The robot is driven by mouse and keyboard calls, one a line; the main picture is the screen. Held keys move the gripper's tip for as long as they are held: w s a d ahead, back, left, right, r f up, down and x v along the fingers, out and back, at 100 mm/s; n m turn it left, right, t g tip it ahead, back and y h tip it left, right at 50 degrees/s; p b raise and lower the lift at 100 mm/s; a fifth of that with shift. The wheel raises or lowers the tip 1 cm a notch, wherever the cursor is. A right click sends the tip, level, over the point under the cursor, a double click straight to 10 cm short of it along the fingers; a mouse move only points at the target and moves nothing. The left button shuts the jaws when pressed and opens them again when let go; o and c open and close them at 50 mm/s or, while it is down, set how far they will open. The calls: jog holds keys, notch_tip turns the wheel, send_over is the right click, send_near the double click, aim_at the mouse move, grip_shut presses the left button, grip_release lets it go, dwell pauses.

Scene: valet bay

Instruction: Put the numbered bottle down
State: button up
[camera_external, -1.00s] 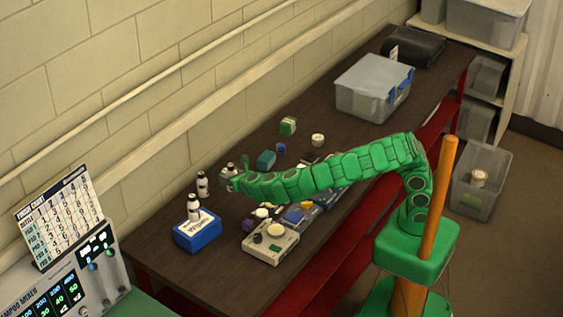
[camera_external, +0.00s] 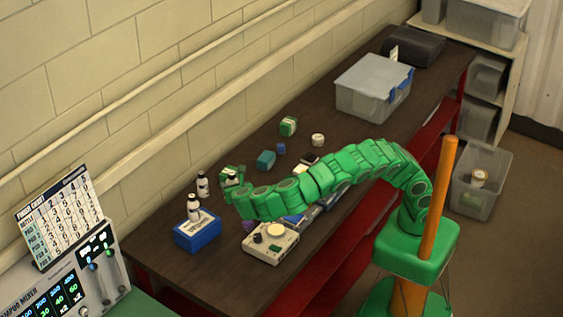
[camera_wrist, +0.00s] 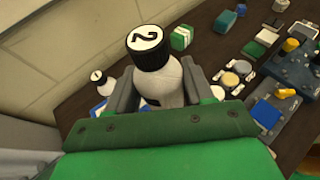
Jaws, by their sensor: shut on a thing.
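A white bottle (camera_wrist: 163,78) with a black cap marked 2 is between the fingers of my gripper (camera_wrist: 160,90) in the wrist view. The gripper is shut on it. In the external view my gripper (camera_external: 232,178) and the held bottle (camera_external: 232,177) are over the left end of the dark table. I cannot tell whether the bottle's base touches the table; it is hidden. Another dark-capped bottle (camera_external: 203,184) stands just left of the gripper, near the wall. A third bottle (camera_external: 193,206) is at the blue box. A cap marked 1 (camera_wrist: 98,76) shows left of the held bottle in the wrist view.
The blue box (camera_external: 198,232) with a white label is at the table's near end (camera_external: 160,262). A pale device (camera_external: 270,243) with knobs is in front of the gripper. Small blocks (camera_external: 266,159) lie behind it. A grey bin (camera_external: 373,86) stands farther back.

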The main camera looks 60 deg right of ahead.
aim_at(194, 213)
jog(key=shift+w+a+f, duration=2.25)
jog(key=shift+w+f, duration=0.1)
jog(key=shift+w, duration=0.2)
jog(key=shift+w+a+f, duration=2.25)
jog(key=shift+w+f, duration=0.05)
jog(key=shift+w, duration=0.2)
jog(key=shift+w+a+f, duration=0.1)
jog(key=shift+w+f, duration=0.1)
jog(key=shift+f, duration=0.05)
jog(key=shift+f, duration=1.5)
jog(key=shift+f, duration=0.1)
jog(key=o, duration=1.1)
jog(key=shift+o, duration=0.2)
